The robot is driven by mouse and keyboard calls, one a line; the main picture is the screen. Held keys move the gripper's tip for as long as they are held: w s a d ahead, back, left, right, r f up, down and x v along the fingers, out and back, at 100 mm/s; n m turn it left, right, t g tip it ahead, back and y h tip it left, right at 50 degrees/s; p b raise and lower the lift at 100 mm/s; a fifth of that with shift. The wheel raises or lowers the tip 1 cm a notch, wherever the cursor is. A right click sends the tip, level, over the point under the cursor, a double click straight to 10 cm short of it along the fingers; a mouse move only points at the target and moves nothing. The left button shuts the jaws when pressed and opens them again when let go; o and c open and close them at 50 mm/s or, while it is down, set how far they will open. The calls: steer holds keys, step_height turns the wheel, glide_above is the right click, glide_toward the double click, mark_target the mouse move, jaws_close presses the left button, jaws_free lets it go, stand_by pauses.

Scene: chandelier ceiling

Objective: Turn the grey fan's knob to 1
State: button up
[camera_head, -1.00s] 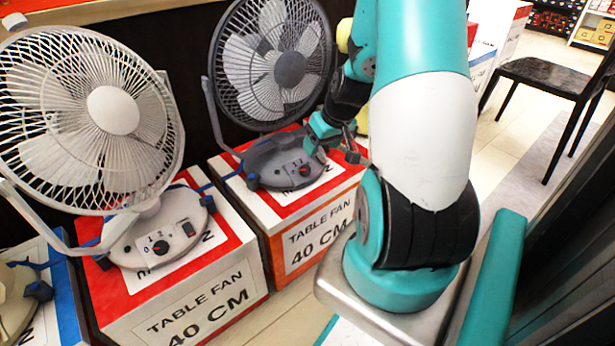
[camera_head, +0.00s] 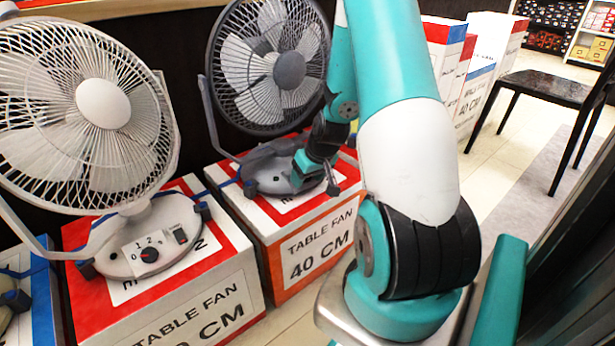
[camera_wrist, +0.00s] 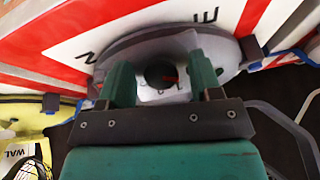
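The grey fan (camera_head: 290,70) stands on a red and white box in the middle of the head view. My gripper (camera_head: 299,182) is at its base (camera_head: 268,180) and hides the control panel there. In the wrist view, the fan's round dark knob (camera_wrist: 160,73) with a red mark shows between the two green fingers of my gripper (camera_wrist: 161,82). The fingers are spread, one on each side of the knob, with visible gaps. The knob's numbers are too small and upside down to read for sure.
A white fan (camera_head: 103,103) with its own knob (camera_head: 149,254) stands on a box at the left. More boxes (camera_head: 480,60) and a black chair (camera_head: 545,80) are at the right. A dark wall is close behind the fans. Light floor lies between the boxes and chair.

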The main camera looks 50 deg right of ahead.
steer(key=c, duration=0.8)
steer(key=shift+r+p, duration=0.1)
steer(key=shift+p, duration=0.25)
steer(key=shift+r+m+y+p, duration=0.1)
steer(key=shift+m+y+p, duration=0.2)
steer(key=shift+m+p, duration=0.65)
steer(key=shift+m+t+y+p, duration=0.4)
steer(key=shift+m+y+p, duration=0.1)
steer(key=shift+m+p, duration=1.05)
steer(key=shift+f, duration=0.2)
steer(key=o, duration=0.9)
